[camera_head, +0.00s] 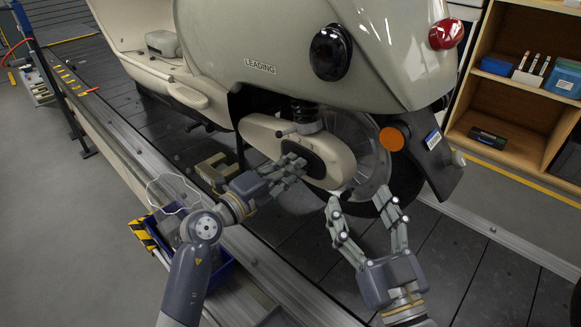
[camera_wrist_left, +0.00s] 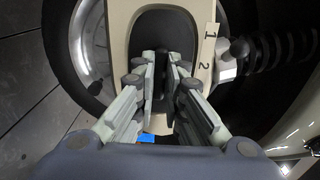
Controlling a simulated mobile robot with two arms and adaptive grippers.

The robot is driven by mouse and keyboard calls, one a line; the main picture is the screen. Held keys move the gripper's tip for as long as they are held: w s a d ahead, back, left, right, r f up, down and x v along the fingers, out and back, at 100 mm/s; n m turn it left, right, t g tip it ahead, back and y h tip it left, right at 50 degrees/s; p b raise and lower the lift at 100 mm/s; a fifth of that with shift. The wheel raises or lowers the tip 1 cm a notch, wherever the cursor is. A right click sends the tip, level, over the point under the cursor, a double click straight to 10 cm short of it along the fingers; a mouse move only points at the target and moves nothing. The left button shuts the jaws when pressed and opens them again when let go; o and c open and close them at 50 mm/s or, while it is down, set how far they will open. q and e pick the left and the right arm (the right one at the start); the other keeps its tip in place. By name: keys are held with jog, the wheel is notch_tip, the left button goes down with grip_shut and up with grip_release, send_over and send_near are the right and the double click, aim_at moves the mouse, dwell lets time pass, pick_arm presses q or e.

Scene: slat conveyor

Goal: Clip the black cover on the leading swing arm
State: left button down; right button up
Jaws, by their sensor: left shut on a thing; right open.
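The black cover (camera_head: 316,160) is a dark rounded-oblong piece at the cream swing arm (camera_head: 262,130) of the scooter labelled LEADING. My left gripper (camera_head: 300,160) is shut on the cover. In the left wrist view the fingers (camera_wrist_left: 165,65) pinch a raised black part in the middle of the cover (camera_wrist_left: 165,25), framed by the cream swing arm (camera_wrist_left: 118,25). The cover lies over or right against the arm face; whether it is clipped in cannot be told. My right gripper (camera_head: 360,198) is open and empty, low in front of the wheel.
A white strip marked 1 and 2 (camera_wrist_left: 209,50) is beside the cover. A blue bin (camera_head: 222,275) stands by the conveyor edge at lower left. A tan block (camera_head: 212,168) lies on the slats behind my left gripper. A wooden shelf (camera_head: 520,110) stands at the right.

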pick_arm(q)
jog(key=c, duration=1.6)
grip_release()
jog(key=v, duration=1.2)
